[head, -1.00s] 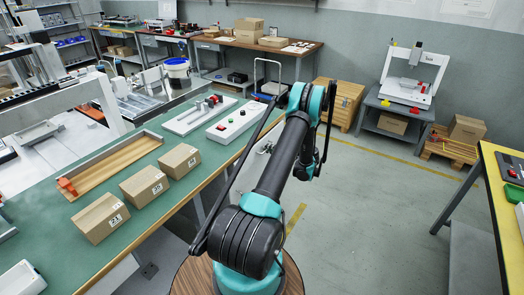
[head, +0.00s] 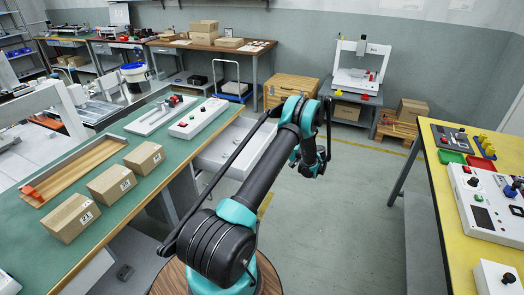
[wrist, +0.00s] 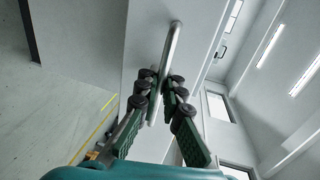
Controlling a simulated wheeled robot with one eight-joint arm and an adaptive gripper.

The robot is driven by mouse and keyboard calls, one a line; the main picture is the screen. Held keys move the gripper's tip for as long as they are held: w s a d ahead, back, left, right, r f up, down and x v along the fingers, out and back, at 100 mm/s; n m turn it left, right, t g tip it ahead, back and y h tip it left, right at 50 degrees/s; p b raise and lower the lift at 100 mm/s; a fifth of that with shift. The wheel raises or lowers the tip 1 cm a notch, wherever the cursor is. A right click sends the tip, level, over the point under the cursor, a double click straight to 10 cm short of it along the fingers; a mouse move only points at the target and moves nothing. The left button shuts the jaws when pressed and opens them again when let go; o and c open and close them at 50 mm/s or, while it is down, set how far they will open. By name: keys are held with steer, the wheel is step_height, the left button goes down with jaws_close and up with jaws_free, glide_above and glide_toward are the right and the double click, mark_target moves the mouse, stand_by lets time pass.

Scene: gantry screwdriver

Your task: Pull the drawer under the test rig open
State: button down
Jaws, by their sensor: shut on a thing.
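The pale grey drawer (head: 222,153) stands out from under the green bench in the head view, and part of its inside shows. Its front is partly hidden behind my arm. In the wrist view the drawer's light front panel (wrist: 147,35) fills the middle, with a metal bar handle (wrist: 174,42) on it. My gripper (wrist: 160,88) is shut on the handle, with the bar between its fingers. In the head view my gripper (head: 314,168) hangs at the end of the arm, right of the drawer, and its grip on the handle is not clear there.
The green bench (head: 98,225) on the left carries cardboard boxes (head: 144,158), a wooden tray (head: 77,170) and a control box (head: 199,117). A yellow table (head: 450,220) stands on the right. The floor (head: 350,215) between them is clear.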

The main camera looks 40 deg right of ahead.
steer(key=shift+f+v, duration=0.2)
steer(key=shift+v, duration=0.7)
steer(key=shift+f+v, duration=0.2)
steer(key=shift+v, duration=0.7)
steer(key=shift+d, duration=0.1)
steer(key=c, duration=1.9)
jaws_free()
steer(key=v, duration=1.2)
steer(key=shift+s, duration=0.1)
